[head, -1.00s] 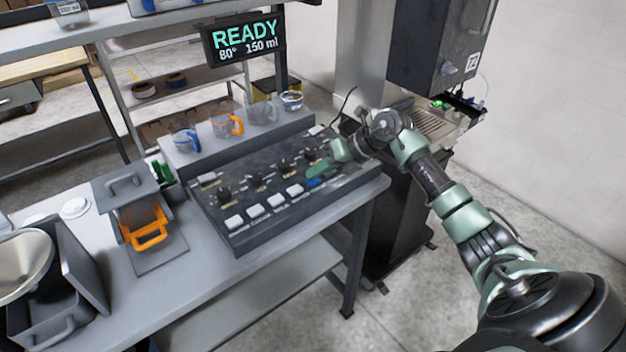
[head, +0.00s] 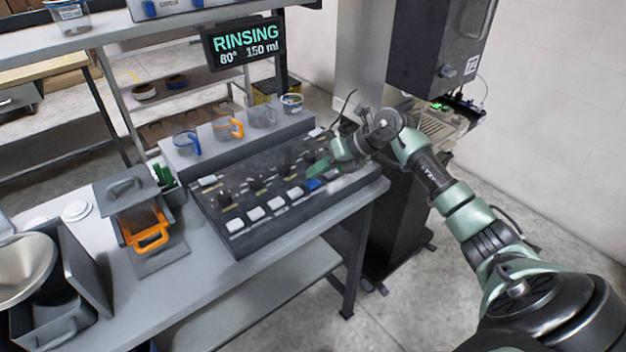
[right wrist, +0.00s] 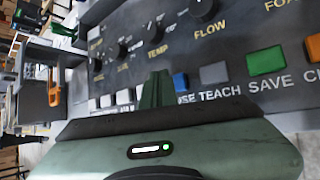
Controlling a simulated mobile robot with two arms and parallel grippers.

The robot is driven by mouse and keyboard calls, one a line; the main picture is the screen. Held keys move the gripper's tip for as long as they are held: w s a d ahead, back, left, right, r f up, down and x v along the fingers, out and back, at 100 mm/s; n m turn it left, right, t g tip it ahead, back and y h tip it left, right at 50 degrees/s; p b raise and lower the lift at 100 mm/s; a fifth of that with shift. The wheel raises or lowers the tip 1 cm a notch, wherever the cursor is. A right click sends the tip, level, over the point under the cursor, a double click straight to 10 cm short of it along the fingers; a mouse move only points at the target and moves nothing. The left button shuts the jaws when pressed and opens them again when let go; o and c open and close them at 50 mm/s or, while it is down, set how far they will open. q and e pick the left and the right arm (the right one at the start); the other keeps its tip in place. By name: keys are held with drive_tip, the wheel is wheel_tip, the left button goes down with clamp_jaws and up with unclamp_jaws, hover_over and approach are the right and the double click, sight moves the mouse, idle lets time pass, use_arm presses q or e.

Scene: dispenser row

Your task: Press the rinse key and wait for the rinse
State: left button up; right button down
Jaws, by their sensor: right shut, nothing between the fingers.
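The control panel (head: 262,222) is a dark sloped box with knobs and a row of keys. Its blue key (head: 312,184) stands at the right end of the white keys; in the right wrist view the blue key (right wrist: 181,83) has a label partly hidden, ending in "SE". The display (head: 244,45) reads "RINSING 80° 150 ml". My right gripper (head: 318,169) is shut and empty, its green fingers just beside the blue key; they also show in the right wrist view (right wrist: 156,90). Whether they touch the panel I cannot tell. My left gripper is out of view.
Several cups, one an orange-handled cup (head: 228,127), stand on the ledge behind the panel. An orange-handled drawer box (head: 148,228) is left of the panel. In the right wrist view, a grey TEACH key (right wrist: 214,73) and green SAVE key (right wrist: 266,61) lie close right of the fingers.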

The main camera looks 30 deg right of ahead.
sight(317, 183)
drive_tip(key=shift+r, duration=0.1)
drive_tip(key=shift+r+p, duration=1.65)
drive_tip(key=shift+r, duration=0.85)
